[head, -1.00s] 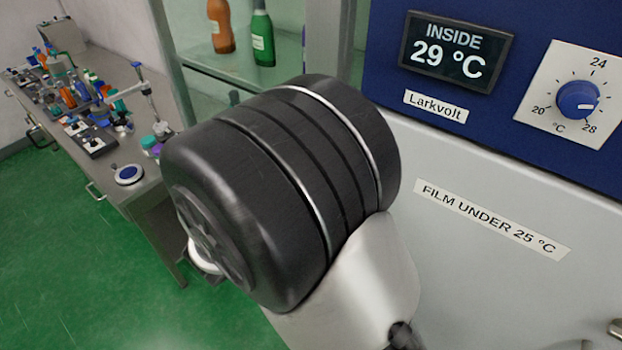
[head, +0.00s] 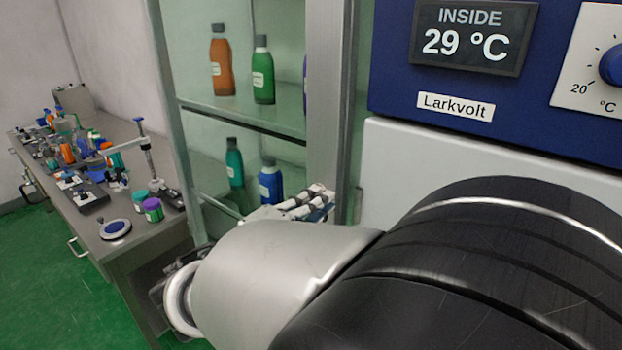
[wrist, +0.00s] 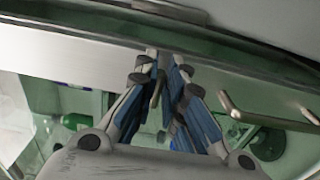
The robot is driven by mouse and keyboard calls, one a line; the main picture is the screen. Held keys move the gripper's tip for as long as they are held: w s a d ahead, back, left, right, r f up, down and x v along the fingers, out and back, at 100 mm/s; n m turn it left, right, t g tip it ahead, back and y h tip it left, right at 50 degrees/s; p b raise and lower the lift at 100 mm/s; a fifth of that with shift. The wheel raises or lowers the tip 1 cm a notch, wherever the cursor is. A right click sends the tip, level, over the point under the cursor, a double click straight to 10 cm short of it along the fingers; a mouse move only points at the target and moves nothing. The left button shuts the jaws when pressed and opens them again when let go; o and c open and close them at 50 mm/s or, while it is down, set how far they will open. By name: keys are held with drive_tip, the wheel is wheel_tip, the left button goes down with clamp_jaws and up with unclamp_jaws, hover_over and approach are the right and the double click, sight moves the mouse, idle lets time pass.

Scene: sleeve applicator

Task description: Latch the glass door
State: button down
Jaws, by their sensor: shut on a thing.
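The glass-fronted cabinet shows its silver upright (head: 327,90) in the head view. In the wrist view, a pale metal frame strip (wrist: 75,85) of the door crosses behind my fingers, with greenish glass below it. A bent metal bar handle (wrist: 265,119) is to the right of my fingers, apart from them. My gripper (wrist: 162,72) has blue-padded fingers closed on a thin greyish piece at the frame strip; I cannot tell for sure whether it is the latch. In the head view my gripper (head: 318,200) is beside the foot of the visible upright, partly hidden by my wrist.
Orange (head: 222,65) and green (head: 262,72) bottles stand on a cabinet shelf, with more bottles below. The blue and white Larkvolt cabinet (head: 455,105), reading 29 °C inside, is at right. A cluttered steel bench (head: 130,215) is at left; green floor (head: 45,260) is clear.

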idle(0.4)
drive_tip(key=c, duration=1.7)
unclamp_jaws()
drive_tip(key=v, duration=0.7)
drive_tip(key=shift+s+a, duration=0.2)
drive_tip(key=shift+s, duration=0.05)
